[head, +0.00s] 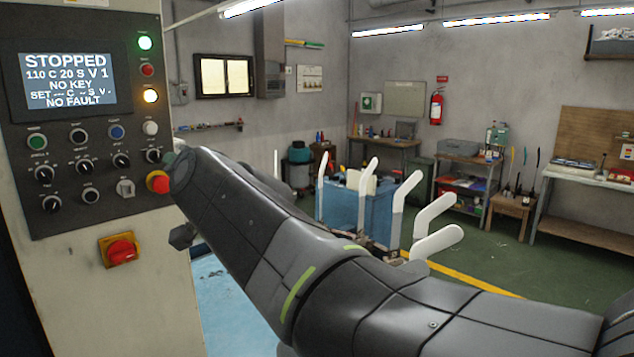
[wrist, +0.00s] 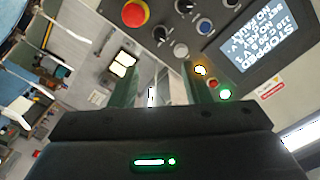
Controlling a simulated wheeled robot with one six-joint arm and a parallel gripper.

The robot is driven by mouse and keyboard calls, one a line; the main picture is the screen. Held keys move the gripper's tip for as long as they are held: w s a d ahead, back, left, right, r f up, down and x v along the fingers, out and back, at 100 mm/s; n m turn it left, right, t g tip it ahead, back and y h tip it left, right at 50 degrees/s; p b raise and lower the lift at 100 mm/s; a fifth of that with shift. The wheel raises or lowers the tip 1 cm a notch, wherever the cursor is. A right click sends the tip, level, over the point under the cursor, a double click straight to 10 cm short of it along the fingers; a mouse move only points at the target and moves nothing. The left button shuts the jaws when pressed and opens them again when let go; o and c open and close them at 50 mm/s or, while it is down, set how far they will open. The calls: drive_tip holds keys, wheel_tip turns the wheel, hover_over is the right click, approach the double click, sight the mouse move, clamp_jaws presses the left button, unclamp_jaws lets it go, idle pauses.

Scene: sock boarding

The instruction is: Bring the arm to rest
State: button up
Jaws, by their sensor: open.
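My arm (head: 330,265) reaches from the lower right toward the control panel (head: 20,180) at the left in the head view. My gripper is not clearly seen there, behind the arm's far end. In the wrist view my gripper (wrist: 158,80) has its two greenish fingers apart with nothing between them. The panel's screen (head: 67,78) reads STOPPED, NO KEY and NO FAULT; it also shows in the wrist view (wrist: 253,37), turned over.
Beside my arm's end are a red push button (head: 158,182) and a red rotary switch (head: 121,250). White upright sock forms (head: 398,210) stand behind the arm near a blue bin (head: 340,205). Workbenches (head: 575,182) line the far walls, with open green floor before them.

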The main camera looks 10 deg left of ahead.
sight(159, 157)
drive_tip(key=x, duration=1.3)
drive_tip(key=shift+a, duration=0.15)
drive_tip(key=shift+f, duration=0.1)
